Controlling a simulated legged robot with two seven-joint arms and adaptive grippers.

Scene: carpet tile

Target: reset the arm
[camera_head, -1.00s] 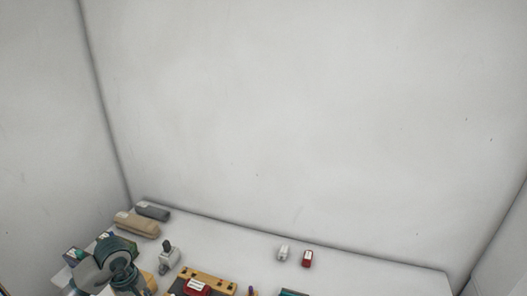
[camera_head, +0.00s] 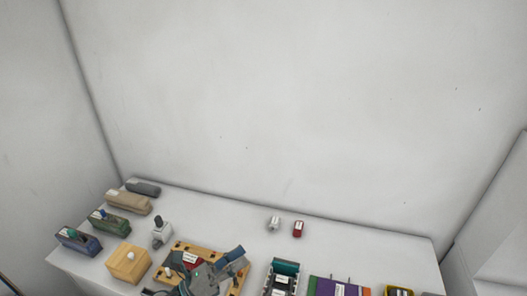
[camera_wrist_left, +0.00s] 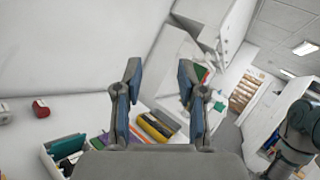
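The gap between the fingers looks out past the table. My right gripper is not seen in either view.
A wooden block (camera_head: 128,265), a white block with a dark knob (camera_head: 161,233), and a red item (camera_head: 298,229) stand on the white table (camera_head: 350,250). A teal-topped box (camera_head: 283,280) and a purple box (camera_head: 330,286) are at the front. White walls enclose the back and sides.

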